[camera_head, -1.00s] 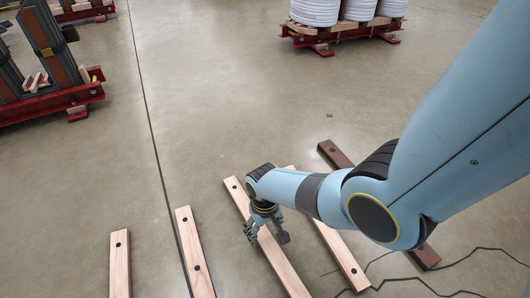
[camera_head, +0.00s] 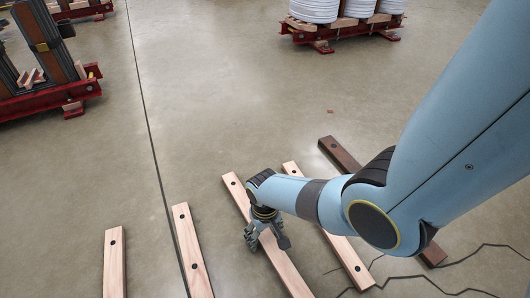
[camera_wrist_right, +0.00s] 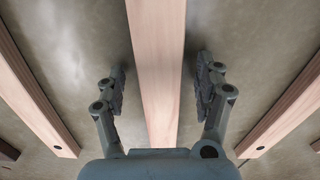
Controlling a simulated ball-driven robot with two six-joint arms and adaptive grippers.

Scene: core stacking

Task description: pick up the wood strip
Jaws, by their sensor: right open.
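Several wood strips with dark round holes lie on the floor. The pale strip (camera_head: 284,262) under my right gripper (camera_head: 267,243) slants from the upper left to the bottom edge. In the right wrist view, my right gripper (camera_wrist_right: 160,90) is open, with one finger on each side of this pale strip (camera_wrist_right: 157,50). A gap shows between each finger and the strip. The gripper hides part of the strip in the head view. My left gripper is not in view.
Pale strips lie to the left (camera_head: 193,250), at the far left (camera_head: 114,262) and to the right (camera_head: 345,252). A dark brown strip (camera_head: 340,155) lies beyond, partly behind my arm. Red racks stand at the left (camera_head: 50,98) and the back (camera_head: 340,32). The middle floor is clear.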

